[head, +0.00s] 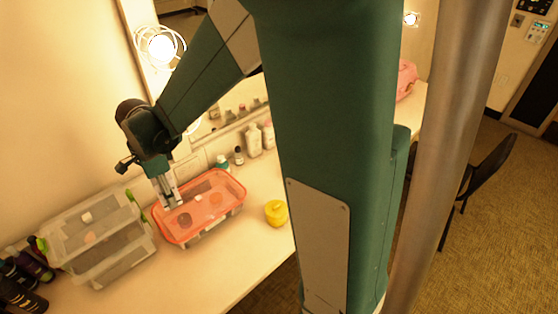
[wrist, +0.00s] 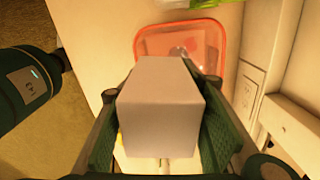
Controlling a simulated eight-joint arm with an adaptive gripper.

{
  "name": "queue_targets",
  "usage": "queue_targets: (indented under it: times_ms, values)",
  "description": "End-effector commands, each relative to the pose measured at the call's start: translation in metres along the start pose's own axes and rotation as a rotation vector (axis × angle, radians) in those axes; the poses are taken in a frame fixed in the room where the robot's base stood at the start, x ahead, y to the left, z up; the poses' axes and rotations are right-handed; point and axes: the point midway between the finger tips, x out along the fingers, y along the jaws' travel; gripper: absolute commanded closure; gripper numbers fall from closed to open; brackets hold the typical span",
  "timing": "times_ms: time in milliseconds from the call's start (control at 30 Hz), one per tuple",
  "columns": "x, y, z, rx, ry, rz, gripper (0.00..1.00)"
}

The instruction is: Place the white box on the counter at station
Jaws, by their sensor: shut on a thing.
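The white box (wrist: 160,105) fills the middle of the wrist view, pale grey-white, clamped between the two dark green fingers of my gripper (wrist: 161,135). In the head view my gripper (head: 170,201) points down over the left part of the orange-lidded container on the counter (head: 215,272). Only a small pale shape shows at the fingertips there, so the box is hard to make out. The wrist view shows the box apart from the orange lid, which lies beyond it. The gap between the box and the surface below cannot be judged.
The orange-lidded container (head: 222,199) stands under my gripper, with a clear container (head: 88,232) to its left and a yellow round item (head: 276,212) to its right. Bottles (head: 254,140) line the mirror side. Dark bottles (head: 22,280) fill the far left. The front counter strip is bare.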

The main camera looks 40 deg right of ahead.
Motion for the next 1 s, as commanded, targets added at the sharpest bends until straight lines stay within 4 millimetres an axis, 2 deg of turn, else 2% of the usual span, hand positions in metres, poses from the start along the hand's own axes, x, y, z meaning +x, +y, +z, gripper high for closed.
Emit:
queue_targets:
  times_ms: [33, 300, 700, 1000]
  values:
    - [0.005, -0.005, -0.012, 0.048, 0.0, 0.0, 0.77]
    - [0.035, -0.025, -0.07, 0.315, 0.0, 0.0, 0.77]
    - [0.077, -0.04, -0.157, 0.696, 0.0, 0.0, 0.77]
    - [0.096, -0.056, -0.213, 0.862, 0.0, 0.0, 0.77]
